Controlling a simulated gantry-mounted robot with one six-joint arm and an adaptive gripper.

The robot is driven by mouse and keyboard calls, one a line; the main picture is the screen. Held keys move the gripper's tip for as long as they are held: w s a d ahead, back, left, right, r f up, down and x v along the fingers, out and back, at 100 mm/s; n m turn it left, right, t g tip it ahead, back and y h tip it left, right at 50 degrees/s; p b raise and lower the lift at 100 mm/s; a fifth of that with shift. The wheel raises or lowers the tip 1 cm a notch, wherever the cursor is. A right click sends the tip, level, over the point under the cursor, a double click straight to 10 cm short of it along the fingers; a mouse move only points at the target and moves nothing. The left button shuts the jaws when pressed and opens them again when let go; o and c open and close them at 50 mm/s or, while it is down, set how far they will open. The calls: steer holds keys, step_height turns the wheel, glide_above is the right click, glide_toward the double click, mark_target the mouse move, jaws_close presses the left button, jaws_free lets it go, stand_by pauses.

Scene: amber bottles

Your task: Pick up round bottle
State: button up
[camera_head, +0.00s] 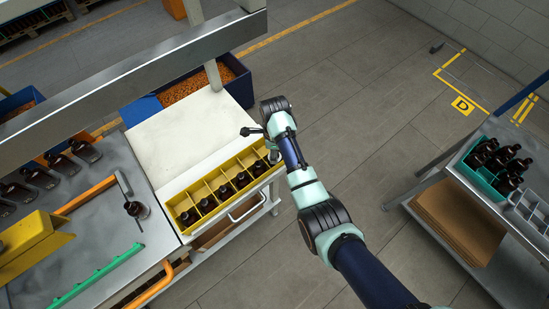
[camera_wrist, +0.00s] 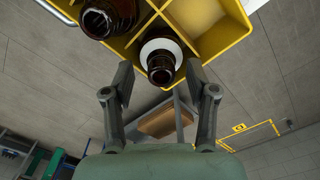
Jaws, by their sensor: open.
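The yellow crate (camera_head: 213,186) has dividers and holds a row of several dark amber bottles. In the wrist view, a round amber bottle (camera_wrist: 159,68) with a white ring around its neck stands in the end compartment of the crate. A second amber bottle (camera_wrist: 104,20) is in the compartment to its left. My gripper (camera_wrist: 159,78) is open, with one finger on each side of the round bottle's neck in the picture; I cannot tell whether they touch it. In the head view my gripper (camera_head: 260,139) is over the crate's right end and partly hides the bottle there.
A white board (camera_head: 185,130) lies behind the crate. On the left bench stand a single bottle (camera_head: 137,209), several flat bottles (camera_head: 60,162) and a yellow bin (camera_head: 30,240). A cart at right carries a teal crate (camera_head: 478,176) of bottles. A grey beam crosses the upper left.

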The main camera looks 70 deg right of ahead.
steer(key=shift+f, duration=0.6)
jaws_close()
steer(key=shift+r, duration=0.1)
step_height(320, 180, up, 10)
